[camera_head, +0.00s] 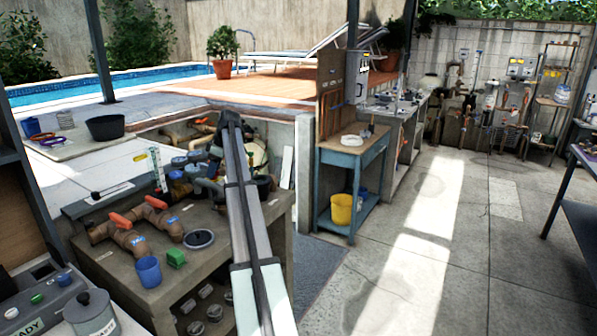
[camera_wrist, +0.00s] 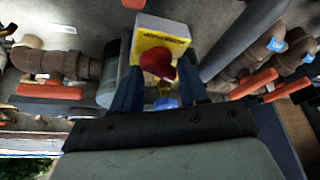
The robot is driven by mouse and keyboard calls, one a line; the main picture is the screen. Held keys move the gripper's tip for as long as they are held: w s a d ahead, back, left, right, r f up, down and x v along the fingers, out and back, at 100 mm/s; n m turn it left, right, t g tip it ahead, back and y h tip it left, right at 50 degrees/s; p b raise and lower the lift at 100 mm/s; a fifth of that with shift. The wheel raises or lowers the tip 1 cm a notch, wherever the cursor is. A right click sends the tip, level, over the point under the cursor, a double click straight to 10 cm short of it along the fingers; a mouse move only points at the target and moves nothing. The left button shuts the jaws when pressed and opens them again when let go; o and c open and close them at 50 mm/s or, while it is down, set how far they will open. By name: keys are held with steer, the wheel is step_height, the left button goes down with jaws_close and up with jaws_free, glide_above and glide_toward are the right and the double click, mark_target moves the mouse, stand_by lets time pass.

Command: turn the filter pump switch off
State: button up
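In the wrist view, a yellow switch box (camera_wrist: 148,42) with a white side and a red knob (camera_wrist: 158,63) lies just beyond my gripper (camera_wrist: 160,88). This looks like the filter pump switch, but its small lettering cannot be read. The two dark blue fingers stand apart, with the knob showing in the gap between them. I see no clear contact, and the knob's on or off position cannot be told. In the head view, my arm hides the gripper and the switch.
Orange-handled valves (camera_head: 124,220) and brown pipes crowd the bench; orange handles (camera_wrist: 254,83) also flank the gripper in the wrist view. A blue cup (camera_head: 148,270) and a green block (camera_head: 176,258) stand on the bench. A blue table (camera_head: 352,158) stands right, with open floor beyond.

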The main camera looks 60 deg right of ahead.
steer(key=m+h, duration=0.1)
steer(key=m, duration=0.1)
steer(key=m+h, duration=0.1)
steer(key=m, duration=0.2)
steer(key=shift+a+t, duration=0.2)
steer(key=shift+t, duration=0.2)
steer(key=v, duration=1.4)
steer(key=s+d+f+m+g+h, duration=0.1)
steer(key=s+d+f+h, duration=0.3)
steer(key=s+d+f, duration=0.4)
steer(key=s+d+f+m+g+h, duration=0.1)
steer(key=s+d+f+h, duration=0.3)
steer(key=s+d+f, duration=0.5)
steer(key=d+g, duration=0.1)
steer(key=d, duration=0.5)
steer(key=shift+s+d, duration=0.25)
steer(key=shift+d, duration=0.1)
steer(key=shift+f, duration=0.1)
